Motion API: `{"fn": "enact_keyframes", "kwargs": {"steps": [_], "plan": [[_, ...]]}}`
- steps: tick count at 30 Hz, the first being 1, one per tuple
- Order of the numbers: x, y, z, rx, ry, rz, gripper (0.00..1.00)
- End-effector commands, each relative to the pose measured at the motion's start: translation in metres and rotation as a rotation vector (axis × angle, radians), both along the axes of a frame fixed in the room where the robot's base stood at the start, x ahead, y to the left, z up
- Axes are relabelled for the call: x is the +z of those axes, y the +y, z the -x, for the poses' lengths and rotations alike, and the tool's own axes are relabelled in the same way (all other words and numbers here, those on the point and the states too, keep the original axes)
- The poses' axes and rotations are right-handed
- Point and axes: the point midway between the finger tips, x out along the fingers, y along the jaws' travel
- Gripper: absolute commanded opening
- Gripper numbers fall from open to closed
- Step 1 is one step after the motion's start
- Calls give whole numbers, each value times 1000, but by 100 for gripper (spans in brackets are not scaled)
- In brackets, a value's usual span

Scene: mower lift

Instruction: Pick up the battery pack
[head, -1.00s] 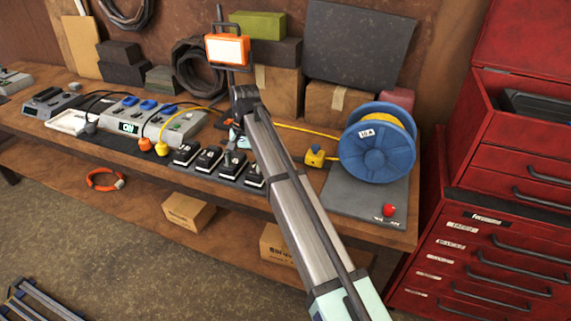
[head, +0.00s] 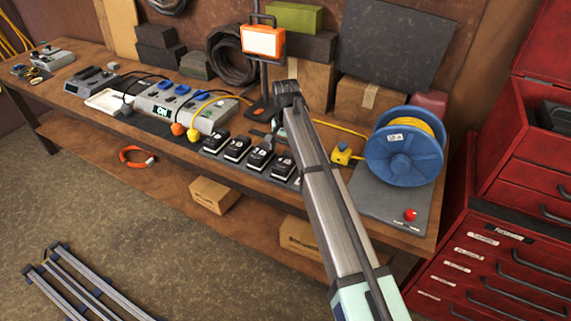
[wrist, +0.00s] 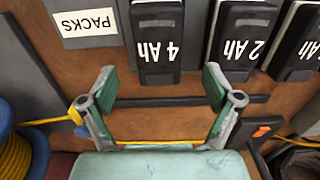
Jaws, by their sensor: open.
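Several black battery packs stand in a row on the bench; the one at the right end (head: 284,166) is partly beside my arm in the head view. In the wrist view a pack marked 4 Ah (wrist: 157,52) is at top centre, with a 2 Ah pack (wrist: 238,38) to its right and another (wrist: 301,45) at the right edge. The writing appears upside down. My gripper (wrist: 160,84) is open and empty, its two green fingers spread below the 4 Ah pack in the picture. In the head view my arm mostly hides the gripper.
A blue cable reel (head: 404,158) stands right of my arm on a grey mat with a red button (head: 410,215). An orange work lamp (head: 262,42) and a charger unit (head: 185,105) are near the packs. A red tool cabinet (head: 470,265) stands right.

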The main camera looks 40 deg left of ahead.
Motion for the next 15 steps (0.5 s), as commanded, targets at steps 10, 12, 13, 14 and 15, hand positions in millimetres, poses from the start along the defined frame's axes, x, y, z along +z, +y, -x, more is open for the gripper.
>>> {"fn": "enact_keyframes", "kwargs": {"steps": [10, 12, 13, 14, 15], "plan": [[-17, -1, 1, 0, 1, 0, 90], [-23, -2, 2, 0, 2, 1, 90], [-26, -2, 2, 0, 2, 2, 90], [-29, -2, 3, 0, 2, 2, 90], [-34, -2, 3, 0, 2, 1, 90]]}}
